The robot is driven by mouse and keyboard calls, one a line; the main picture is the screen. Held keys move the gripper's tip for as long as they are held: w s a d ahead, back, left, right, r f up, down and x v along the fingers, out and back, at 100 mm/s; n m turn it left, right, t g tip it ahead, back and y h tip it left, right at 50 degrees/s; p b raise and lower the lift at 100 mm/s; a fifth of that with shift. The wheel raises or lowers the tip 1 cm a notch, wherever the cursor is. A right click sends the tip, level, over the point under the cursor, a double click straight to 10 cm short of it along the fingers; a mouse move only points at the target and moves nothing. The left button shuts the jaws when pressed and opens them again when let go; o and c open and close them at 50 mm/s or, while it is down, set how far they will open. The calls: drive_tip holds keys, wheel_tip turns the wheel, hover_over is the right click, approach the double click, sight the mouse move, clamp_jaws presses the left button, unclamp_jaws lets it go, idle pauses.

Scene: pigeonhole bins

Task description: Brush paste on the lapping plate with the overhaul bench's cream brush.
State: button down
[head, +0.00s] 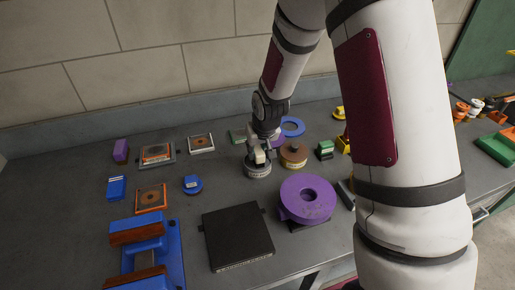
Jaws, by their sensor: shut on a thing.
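My gripper (260,148) is shut on a small cream piece (259,157), which looks like the cream brush. It is held upright right above a round grey-white tin (258,171); I cannot tell whether its lower end is inside the tin. The fingers hide most of the piece. A dark square plate (238,238) with a label on its front edge lies flat on the bench, nearer than the tin. A thick purple disc (307,198) with a central hole sits on a dark base to its right. No label names the lapping plate legibly.
A brown-topped round tin (293,154) and a blue ring (291,127) stand close right of my gripper. A blue tray with brown bars (169,262), a blue round tin (193,184) and framed orange pieces (151,198) are at left.

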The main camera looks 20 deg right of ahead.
sight(258, 149)
drive_tip(key=shift+f, duration=0.45)
idle(1.1)
drive_tip(key=shift+r+p, duration=1.3)
drive_tip(key=shift+r, duration=2.25)
drive_tip(key=shift+f, duration=0.1)
